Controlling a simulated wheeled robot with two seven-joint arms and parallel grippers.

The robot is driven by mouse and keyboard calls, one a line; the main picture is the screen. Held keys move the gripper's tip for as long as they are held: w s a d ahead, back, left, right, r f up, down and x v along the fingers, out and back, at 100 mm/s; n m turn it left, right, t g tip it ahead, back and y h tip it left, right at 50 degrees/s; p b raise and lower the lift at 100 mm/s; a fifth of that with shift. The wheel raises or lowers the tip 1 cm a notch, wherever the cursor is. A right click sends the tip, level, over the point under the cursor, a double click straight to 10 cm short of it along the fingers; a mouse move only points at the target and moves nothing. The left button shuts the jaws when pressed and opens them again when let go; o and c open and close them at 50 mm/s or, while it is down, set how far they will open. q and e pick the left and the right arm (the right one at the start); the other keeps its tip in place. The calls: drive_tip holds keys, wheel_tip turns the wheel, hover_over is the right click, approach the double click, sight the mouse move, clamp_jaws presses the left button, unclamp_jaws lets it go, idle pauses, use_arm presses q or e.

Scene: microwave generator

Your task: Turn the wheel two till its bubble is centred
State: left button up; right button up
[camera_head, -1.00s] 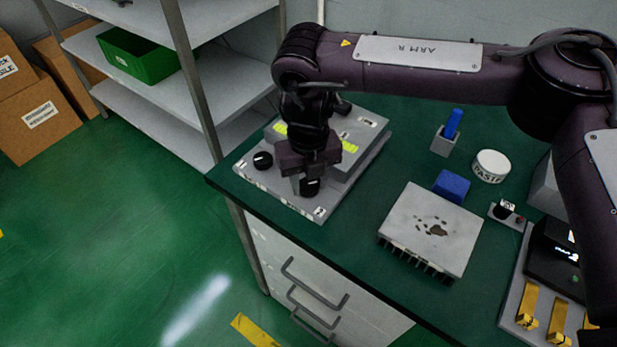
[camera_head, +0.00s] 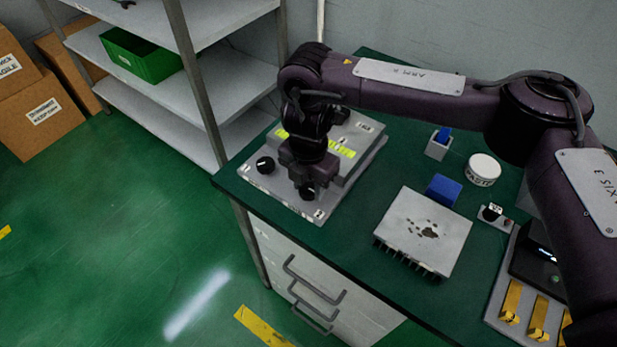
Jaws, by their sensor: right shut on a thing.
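A grey levelling device (camera_head: 274,197) stands at the left end of the green bench, with yellow-green bubble vials on its raised top. One vial (camera_head: 345,151) shows right of my wrist, and part of another (camera_head: 283,134) shows left of it. The bubbles are too small to make out. Two black wheels sit along its front ledge. The left wheel (camera_head: 264,164) is free. My right gripper (camera_head: 306,187) points down and is shut on the right wheel (camera_head: 307,194), partly hiding it; its label is not legible. My left gripper is not in view.
A finned grey block (camera_head: 425,232) stands right of the device, with a blue block (camera_head: 444,189), a white round tin (camera_head: 483,169) and a small holder (camera_head: 438,149) behind it. Green bench top separates them from the device. A shelf with a green bin (camera_head: 140,56) stands left.

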sight(308, 188)
drive_tip(key=shift+w+r+m+p, duration=0.2)
drive_tip(key=shift+m+p, duration=0.35)
drive_tip(key=shift+m, duration=0.55)
drive_tip(key=o, duration=0.7)
drive_tip(key=shift+c, duration=0.2)
drive_tip(key=o, duration=0.3)
drive_tip(key=shift+s+f, duration=0.15)
drive_tip(key=shift+o, duration=0.2)
wheel_tip(308, 188, up, 8)
drive_tip(key=shift+f, duration=0.1)
